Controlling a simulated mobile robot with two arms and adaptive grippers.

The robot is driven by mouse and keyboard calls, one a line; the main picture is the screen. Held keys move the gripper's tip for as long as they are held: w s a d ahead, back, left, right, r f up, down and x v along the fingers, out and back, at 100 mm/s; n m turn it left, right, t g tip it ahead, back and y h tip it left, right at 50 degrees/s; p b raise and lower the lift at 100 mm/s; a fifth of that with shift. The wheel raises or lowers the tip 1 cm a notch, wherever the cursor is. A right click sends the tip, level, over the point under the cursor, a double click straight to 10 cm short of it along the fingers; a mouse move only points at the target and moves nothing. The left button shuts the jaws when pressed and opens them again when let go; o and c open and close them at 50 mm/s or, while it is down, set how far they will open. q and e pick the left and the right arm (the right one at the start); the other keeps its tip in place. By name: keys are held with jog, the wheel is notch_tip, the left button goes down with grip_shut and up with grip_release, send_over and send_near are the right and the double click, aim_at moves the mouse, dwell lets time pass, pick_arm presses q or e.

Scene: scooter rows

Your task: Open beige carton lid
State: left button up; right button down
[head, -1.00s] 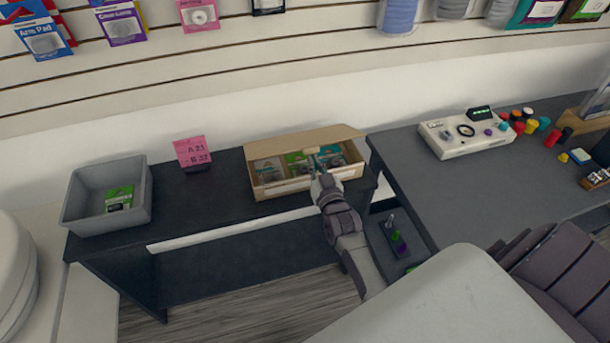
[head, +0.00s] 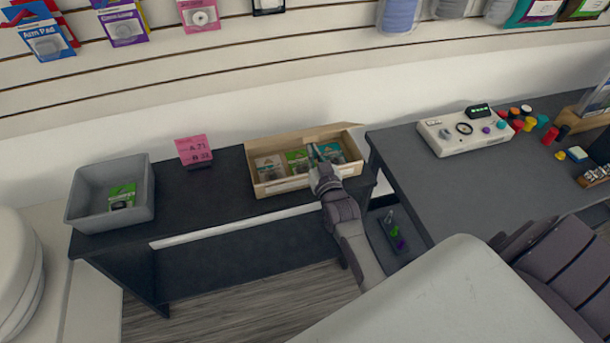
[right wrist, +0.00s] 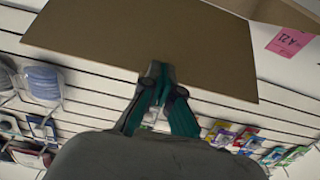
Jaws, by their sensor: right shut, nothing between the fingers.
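The beige carton (head: 283,184) sits on the dark shelf table with its top open and several small packets (head: 298,160) inside. Its lid is swung up to the back, with only a thin part (head: 347,129) showing in the head view. In the right wrist view a broad brown panel (right wrist: 140,45), which looks like the lid, fills the upper middle. My right gripper (head: 313,154) is over the carton's front right part, with its fingers shut and empty. In the wrist view its fingertips (right wrist: 157,70) overlap the panel's lower edge; I cannot tell whether they touch.
A grey bin (head: 83,207) with a green packet stands at the left of the dark table (head: 205,215). A pink sign (head: 193,150) stands between bin and carton. A second dark table (head: 450,190) with a white device (head: 465,131) is to the right.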

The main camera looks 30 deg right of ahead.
aim_at(310, 139)
jog(key=shift+w+d+r+p, duration=0.2)
jog(key=shift+w+r+p, duration=0.1)
jog(key=shift+w+r, duration=0.4)
jog(key=shift+w+d+r+p, duration=0.15)
jog(key=shift+w+r+p, duration=0.15)
jog(key=shift+w+r, duration=0.35)
jog(key=shift+r+b+x, duration=0.2)
jog(key=shift+b+x, duration=0.05)
jog(key=shift+x, duration=0.55)
jog(key=shift+r+b+x, duration=0.2)
jog(key=shift+b+x, duration=0.1)
jog(key=shift+x, duration=0.55)
jog(key=shift+r+b+x, duration=0.2)
jog(key=shift+b+x, duration=0.05)
jog(key=shift+x, duration=0.55)
jog(key=shift+w, duration=0.1)
jog(key=shift+b+x, duration=1.25)
jog(key=shift+x, duration=0.6)
jog(key=shift+w+d+r, duration=0.1)
jog(key=shift+w+r, duration=0.05)
jog(key=shift+w, duration=0.4)
